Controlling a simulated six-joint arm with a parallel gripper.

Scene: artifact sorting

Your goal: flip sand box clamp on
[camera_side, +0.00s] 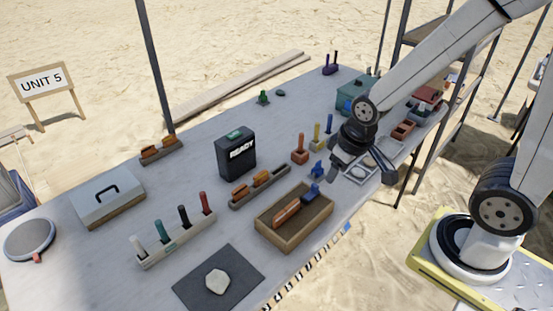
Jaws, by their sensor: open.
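A shallow wooden box (268,229) with a tan inside, which looks like the sand box, sits near the table's front edge. An orange-brown piece (286,216) lies in it. My gripper (358,172) is open, pointing down, to the right of and above the box, apart from the blue piece. It partly hides a light tray (361,178) behind it.
A black READY box (236,153) stands mid-table. A rack with several coloured handles (176,240) and a dark mat with a pale stone (218,282) are at the left front.

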